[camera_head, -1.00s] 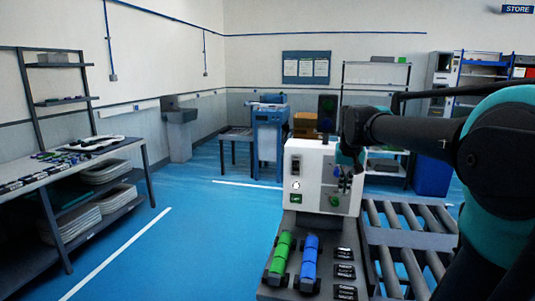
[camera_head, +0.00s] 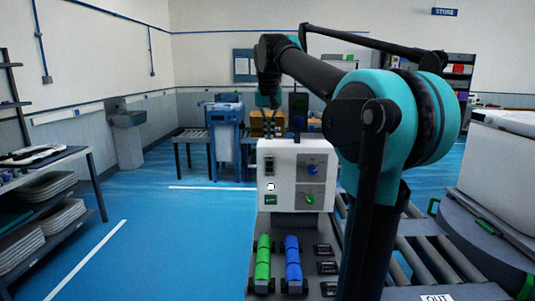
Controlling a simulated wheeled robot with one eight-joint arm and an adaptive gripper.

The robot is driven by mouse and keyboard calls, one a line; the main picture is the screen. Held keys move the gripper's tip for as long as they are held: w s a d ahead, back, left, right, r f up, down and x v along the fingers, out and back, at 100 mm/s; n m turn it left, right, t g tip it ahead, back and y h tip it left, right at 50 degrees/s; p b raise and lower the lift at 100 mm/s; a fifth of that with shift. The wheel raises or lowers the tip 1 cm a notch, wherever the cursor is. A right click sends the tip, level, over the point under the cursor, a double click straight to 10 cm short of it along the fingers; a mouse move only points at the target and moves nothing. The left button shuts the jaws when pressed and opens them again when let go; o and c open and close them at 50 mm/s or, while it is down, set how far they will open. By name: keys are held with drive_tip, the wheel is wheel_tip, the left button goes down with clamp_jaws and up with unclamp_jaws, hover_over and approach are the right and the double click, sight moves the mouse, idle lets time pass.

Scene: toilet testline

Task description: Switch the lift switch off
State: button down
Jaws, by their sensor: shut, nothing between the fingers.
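The white control box (camera_head: 291,175) stands in the middle of the view, at the far end of the bench. Its left side carries a black switch (camera_head: 269,165), a small white button (camera_head: 270,187) and a green-marked part (camera_head: 270,200). Its right side carries a blue knob (camera_head: 312,170) and a green knob (camera_head: 309,198). I cannot read which one is the lift switch or its setting. My gripper (camera_head: 269,134) is shut and empty, pointing down at the box's upper left edge, above the black switch. I cannot tell whether it touches the box.
A green cylinder (camera_head: 262,265) and a blue cylinder (camera_head: 292,265) lie before the box, beside several small black parts (camera_head: 326,267). A roller conveyor (camera_head: 410,255) runs to the right, partly behind my arm. A large grey machine (camera_head: 490,200) stands at far right. The floor at left is clear.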

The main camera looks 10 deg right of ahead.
sight(269, 166)
drive_tip(key=x, duration=1)
drive_tip(key=shift+d, duration=0.1)
drive_tip(key=shift+s+f+t, duration=0.3)
drive_tip(key=shift+s+t, duration=0.25)
drive_tip(key=shift+t, duration=0.45)
drive_tip(key=f+t, duration=0.1)
drive_tip(key=s+t+h, duration=0.1)
drive_tip(key=t, duration=0.1)
drive_tip(key=s+f+t, duration=0.1)
drive_tip(key=t, duration=0.1)
drive_tip(key=shift+a+f, duration=0.25)
drive_tip(key=shift+f, duration=0.05)
drive_tip(key=shift+w+r, duration=0.1)
drive_tip(key=shift+w, duration=0.15)
drive_tip(key=shift+w+d+r, duration=0.1)
drive_tip(key=shift+w+r, duration=0.15)
drive_tip(key=shift+w, duration=0.25)
idle(0.4)
